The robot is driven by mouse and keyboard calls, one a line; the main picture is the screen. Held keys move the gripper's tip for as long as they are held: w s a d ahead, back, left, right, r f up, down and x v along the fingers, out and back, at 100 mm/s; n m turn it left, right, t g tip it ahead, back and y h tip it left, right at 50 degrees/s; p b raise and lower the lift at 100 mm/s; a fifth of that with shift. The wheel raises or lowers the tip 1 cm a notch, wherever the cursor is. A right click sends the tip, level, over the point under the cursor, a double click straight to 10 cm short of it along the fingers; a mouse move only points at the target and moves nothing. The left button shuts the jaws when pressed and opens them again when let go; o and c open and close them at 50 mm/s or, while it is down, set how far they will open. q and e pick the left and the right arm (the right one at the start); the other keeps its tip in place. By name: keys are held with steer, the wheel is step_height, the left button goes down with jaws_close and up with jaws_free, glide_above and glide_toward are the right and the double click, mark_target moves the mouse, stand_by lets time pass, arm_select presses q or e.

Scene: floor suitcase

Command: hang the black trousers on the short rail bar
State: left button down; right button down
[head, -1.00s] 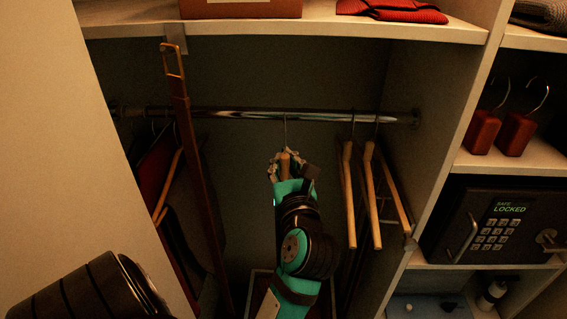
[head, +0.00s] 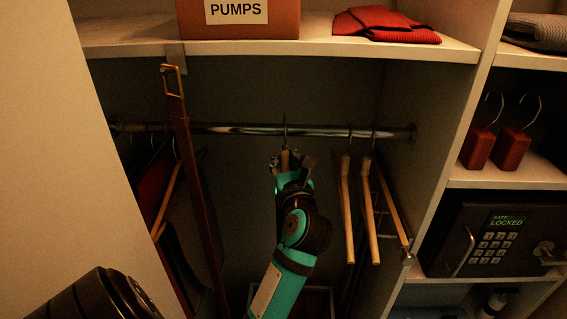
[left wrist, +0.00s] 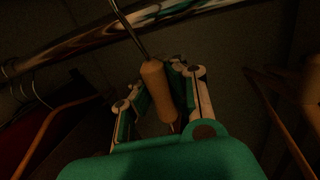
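My left gripper (head: 287,160) is just below the short rail bar (head: 240,129), near its middle. It is closed around the wooden neck of a hanger (left wrist: 158,88), with a finger on either side in the left wrist view (left wrist: 160,85). The hanger's metal hook (head: 285,128) rises in front of the rail, its top slightly above it; I cannot tell whether it rests on the bar. The rail also shows in the left wrist view (left wrist: 150,28). I cannot make out black trousers; the space behind my arm is dark and partly hidden. My right gripper is not in view.
Wooden hangers (head: 347,210) hang close on the right. Dark clothes and a hanger (head: 167,195) hang on the left, beside a long brown belt (head: 187,160). A shelf (head: 330,47) is above, with a PUMPS box (head: 240,25). A safe (head: 490,240) stands right.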

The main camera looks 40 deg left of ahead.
arm_select(q)
steer(key=shift+w+a, duration=0.65)
steer(key=shift+w, duration=0.15)
steer(key=shift+w+a+f+b, duration=0.15)
steer(key=shift+f+b, duration=0.25)
steer(key=shift+f, duration=0.05)
steer(key=shift+w+a+f+b, duration=0.1)
steer(key=shift+f+b, duration=0.25)
steer(key=shift+f, duration=0.05)
steer(key=shift+w+f, duration=0.1)
steer(key=shift+f, duration=0.2)
steer(key=shift+a, duration=0.1)
steer(key=shift+w+f+b, duration=0.1)
steer(key=shift+f+b, duration=0.3)
steer(key=shift+b, duration=0.05)
steer(key=c, duration=1.4)
jaws_free()
steer(key=shift+f, duration=0.1)
steer(key=v, duration=0.7)
steer(key=shift+s+d, duration=0.25)
steer(key=shift+s, duration=0.05)
